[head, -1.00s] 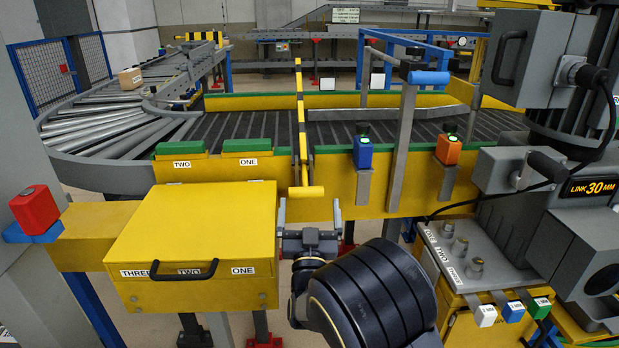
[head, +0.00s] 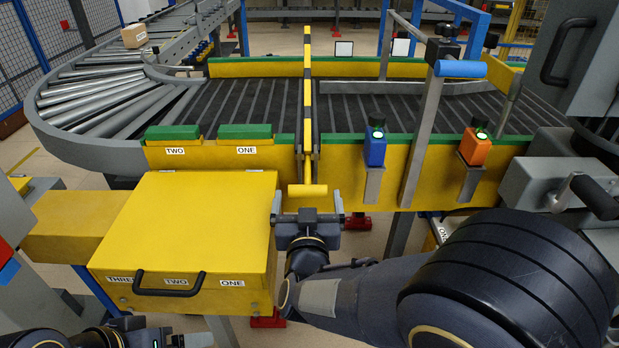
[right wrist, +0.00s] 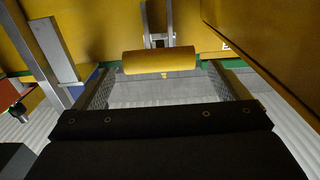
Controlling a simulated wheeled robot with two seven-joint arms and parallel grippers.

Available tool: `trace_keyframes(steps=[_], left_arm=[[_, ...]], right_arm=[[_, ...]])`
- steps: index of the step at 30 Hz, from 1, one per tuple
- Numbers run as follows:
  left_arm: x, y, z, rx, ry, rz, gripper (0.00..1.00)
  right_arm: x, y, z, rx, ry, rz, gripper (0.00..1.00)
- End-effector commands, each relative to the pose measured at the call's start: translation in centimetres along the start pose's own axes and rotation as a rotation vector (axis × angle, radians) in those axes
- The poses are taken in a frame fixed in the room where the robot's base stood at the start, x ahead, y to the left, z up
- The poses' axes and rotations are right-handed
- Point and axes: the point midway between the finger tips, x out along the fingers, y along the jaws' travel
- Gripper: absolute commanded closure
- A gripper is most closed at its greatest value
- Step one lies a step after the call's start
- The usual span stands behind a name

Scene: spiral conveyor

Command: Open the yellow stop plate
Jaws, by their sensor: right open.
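The yellow stop plate (head: 308,112) is a narrow bar with black bands across the conveyor belt, seen nearly edge-on. Its yellow cylindrical handle (head: 306,190) sticks out at the near side, below the rail. My right gripper (head: 308,204) is open and empty just in front of the handle, with one finger toward each end. In the right wrist view the handle (right wrist: 161,61) lies crosswise just beyond the open fingertips (right wrist: 160,80), with no visible contact. Part of my left arm shows at the bottom left; its gripper (head: 192,341) is cut off by the frame edge.
A yellow box (head: 185,225) with a black handle stands close left of my right gripper. A blue-handled lever (head: 460,69), a blue button box (head: 375,148) and an orange one (head: 473,148) are to the right. A cardboard box (head: 135,36) sits on the rollers.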

Motion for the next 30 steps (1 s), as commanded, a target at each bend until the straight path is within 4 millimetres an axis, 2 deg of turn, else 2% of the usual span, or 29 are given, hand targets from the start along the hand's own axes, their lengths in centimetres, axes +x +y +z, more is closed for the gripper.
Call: trace_keyframes(steps=[3, 9, 14, 21, 30], left_arm=[[0.2, -0.1, 0.1, 0.0, 0.0, 0.0, 0.15], [0.4, -0.2, 0.2, 0.0, 0.0, 0.0, 0.15], [0.4, -0.2, 0.2, 0.0, 0.0, 0.0, 0.15], [0.4, -0.2, 0.2, 0.0, 0.0, 0.0, 0.15], [0.4, -0.2, 0.2, 0.0, 0.0, 0.0, 0.15]], right_arm=[[2.2, 0.1, 0.1, 0.001, 0.001, 0.003, 0.05], [4.8, 0.1, 0.1, 0.0, 0.001, 0.003, 0.05], [5.7, 0.1, 0.0, 0.0, 0.002, 0.001, 0.05], [5.8, 0.0, 0.0, 0.0, 0.002, 0.0, 0.05], [5.7, 0.1, 0.0, 0.0, 0.002, 0.001, 0.45]])
